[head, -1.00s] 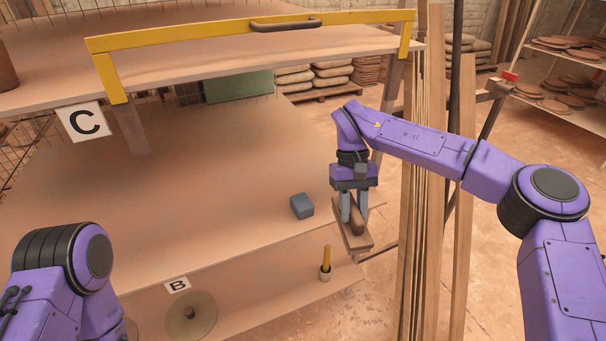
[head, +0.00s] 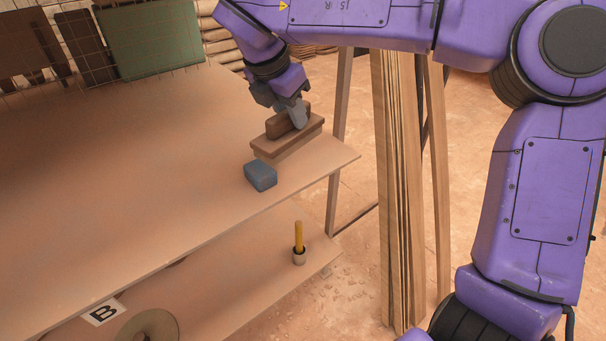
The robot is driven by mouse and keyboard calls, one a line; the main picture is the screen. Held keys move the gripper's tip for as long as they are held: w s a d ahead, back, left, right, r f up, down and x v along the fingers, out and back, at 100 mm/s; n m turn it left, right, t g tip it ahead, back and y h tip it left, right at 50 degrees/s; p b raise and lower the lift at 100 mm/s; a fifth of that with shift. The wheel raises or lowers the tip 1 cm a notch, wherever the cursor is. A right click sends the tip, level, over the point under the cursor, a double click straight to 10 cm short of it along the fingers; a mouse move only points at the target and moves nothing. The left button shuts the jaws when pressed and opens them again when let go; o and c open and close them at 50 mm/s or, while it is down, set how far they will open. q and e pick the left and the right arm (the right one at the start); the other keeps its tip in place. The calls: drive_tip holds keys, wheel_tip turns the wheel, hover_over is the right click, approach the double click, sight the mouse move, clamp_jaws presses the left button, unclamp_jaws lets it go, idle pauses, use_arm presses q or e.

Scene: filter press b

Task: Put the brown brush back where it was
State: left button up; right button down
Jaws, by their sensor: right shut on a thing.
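The brown brush (head: 288,138) has a flat block and a raised handle. My right gripper (head: 296,116) is shut on its handle. The brush is level over the right end of the upper wooden shelf (head: 160,190), behind the blue-grey block (head: 260,176). I cannot tell whether its underside touches the shelf. My left gripper is out of view.
Upright planks (head: 398,190) stand to the right. The upper shelf's left and middle are clear.

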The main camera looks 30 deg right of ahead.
drive_tip(key=shift+w+d+f+n+t, duration=0.15)
drive_tip(key=shift+w+d+f+n, duration=0.15)
drive_tip(key=shift+d+n, duration=0.25)
drive_tip(key=shift+w+d+f+n+t, duration=0.15)
drive_tip(key=shift+w+d+f+n, duration=0.15)
drive_tip(key=shift+d+n, duration=0.2)
drive_tip(key=w+d+f+p, duration=0.1)
drive_tip(key=w+d+f, duration=0.1)
drive_tip(key=w+f, duration=0.1)
drive_tip(key=w+d+f+p, duration=0.1)
drive_tip(key=w+d+f, duration=0.2)
drive_tip(key=w+f, duration=0.1)
drive_tip(key=w+d+f+p, duration=0.1)
drive_tip(key=w+d+f, duration=0.2)
drive_tip(key=f, duration=0.2)
drive_tip(key=shift+w+f+p, duration=0.1)
drive_tip(key=shift+w+p, duration=0.1)
drive_tip(key=shift+p, duration=0.2)
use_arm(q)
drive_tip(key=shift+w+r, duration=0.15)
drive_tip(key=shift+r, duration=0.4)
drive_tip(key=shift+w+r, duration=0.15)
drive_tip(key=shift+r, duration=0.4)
use_arm(e)
drive_tip(key=shift+s, duration=0.1)
